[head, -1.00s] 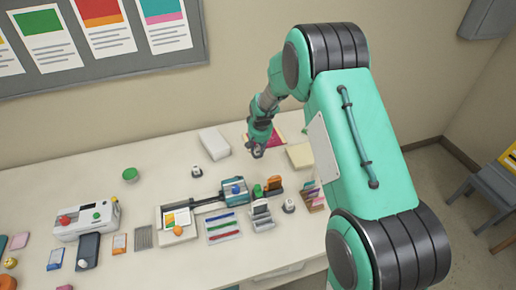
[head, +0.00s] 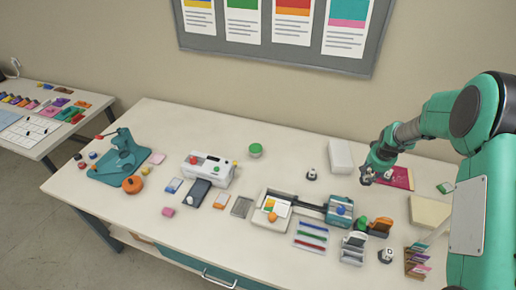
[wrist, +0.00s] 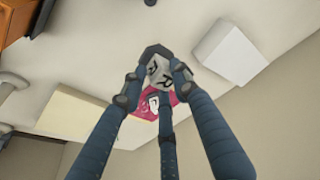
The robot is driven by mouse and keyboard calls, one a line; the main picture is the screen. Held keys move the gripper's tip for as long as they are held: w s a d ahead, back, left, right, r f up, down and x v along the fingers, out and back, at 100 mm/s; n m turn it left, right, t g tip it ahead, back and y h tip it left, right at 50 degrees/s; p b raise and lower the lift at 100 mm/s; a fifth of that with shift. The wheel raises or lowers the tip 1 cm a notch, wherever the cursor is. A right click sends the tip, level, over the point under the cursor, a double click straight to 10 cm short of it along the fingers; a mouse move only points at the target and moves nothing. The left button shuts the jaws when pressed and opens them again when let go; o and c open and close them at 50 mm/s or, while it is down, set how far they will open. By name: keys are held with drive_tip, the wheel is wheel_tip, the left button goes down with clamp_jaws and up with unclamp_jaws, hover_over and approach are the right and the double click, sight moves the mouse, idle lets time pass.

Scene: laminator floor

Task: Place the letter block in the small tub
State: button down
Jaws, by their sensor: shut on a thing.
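In the wrist view, a pale block with dark letters on its faces (wrist: 157,72) sits between the fingertips of my gripper (wrist: 155,84). The fingers are shut on it. In the head view, my gripper (head: 374,178) holds above the back right of the table, by a magenta sheet (head: 398,178); the block is too small there to make out clearly. A small round green-topped container (head: 256,150) stands at the back middle of the table, left of my gripper. It may be the small tub; I cannot tell whether its green top is a lid or its inside.
A white box (head: 340,156) lies just left of my gripper. Small white blocks stand at the back (head: 312,174) and front right (head: 386,255). A laminator-like white machine (head: 208,170) and a trimmer (head: 272,212) stand farther left. The table between container and white box is mostly clear.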

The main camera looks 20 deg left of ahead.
drive_tip(key=s+a+n+y+p, duration=0.1)
drive_tip(key=a+n+p, duration=0.1)
drive_tip(key=a, duration=2.1)
drive_tip(key=s+a+n+g+y+p, duration=0.1)
drive_tip(key=a+n, duration=0.4)
drive_tip(key=a, duration=1.9)
drive_tip(key=shift+s+y+p, duration=0.3)
drive_tip(key=shift+s+p, duration=0.1)
drive_tip(key=shift+s, duration=0.3)
drive_tip(key=shift+w+a, duration=0.1)
drive_tip(key=shift+w, duration=0.05)
drive_tip(key=p, duration=0.1)
hover_over(257, 148)
drive_tip(key=shift+f, duration=0.75)
drive_tip(key=shift+f, duration=0.1)
drive_tip(key=shift+f+p, duration=0.4)
drive_tip(key=shift+f, duration=1.2)
drive_tip(key=shift+f, duration=0.15)
